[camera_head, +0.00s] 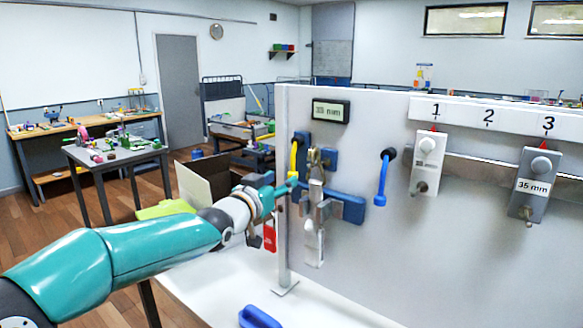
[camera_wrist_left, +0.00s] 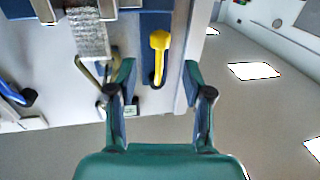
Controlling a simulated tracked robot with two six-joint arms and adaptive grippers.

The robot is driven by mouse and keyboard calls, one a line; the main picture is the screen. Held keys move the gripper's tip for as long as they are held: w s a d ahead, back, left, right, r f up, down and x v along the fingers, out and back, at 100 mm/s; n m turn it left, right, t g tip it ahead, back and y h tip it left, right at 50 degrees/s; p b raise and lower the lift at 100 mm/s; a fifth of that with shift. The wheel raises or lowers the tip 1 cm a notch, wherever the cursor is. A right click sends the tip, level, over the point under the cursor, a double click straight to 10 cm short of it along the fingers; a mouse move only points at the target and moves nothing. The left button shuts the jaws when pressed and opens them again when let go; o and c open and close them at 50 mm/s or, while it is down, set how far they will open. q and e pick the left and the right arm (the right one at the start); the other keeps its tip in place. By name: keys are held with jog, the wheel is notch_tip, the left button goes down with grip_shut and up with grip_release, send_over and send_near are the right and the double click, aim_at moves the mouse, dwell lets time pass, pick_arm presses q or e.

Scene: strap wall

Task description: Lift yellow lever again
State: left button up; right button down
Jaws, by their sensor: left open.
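The yellow lever (camera_head: 293,158) is on the left end of the upright panel (camera_head: 370,250), beside a metal buckle mechanism (camera_head: 316,190). It hangs down from its dark pivot. In the left wrist view, which looks upside down, the yellow lever (camera_wrist_left: 159,52) lies between the two fingers, with a visible gap on each side. My left gripper (camera_head: 285,187) is at the lever's lower end in the head view; its fingers (camera_wrist_left: 158,72) are open and empty. My right gripper is not in view.
A display (camera_head: 331,111) reads 35 mm above the mechanism. A grey strap (camera_wrist_left: 88,33) runs close beside the lever. A blue lever (camera_head: 382,178) hangs further right. A blue object (camera_head: 258,318) lies on the white table.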

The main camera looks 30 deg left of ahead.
aim_at(292, 172)
pick_arm(q)
jog(key=w, duration=0.2)
jog(key=w+p, duration=0.1)
jog(key=w, duration=0.3)
jog(key=shift+w+a+p, duration=0.1)
jog(key=shift+a+p, duration=0.25)
jog(key=shift+p, duration=0.05)
grip_shut()
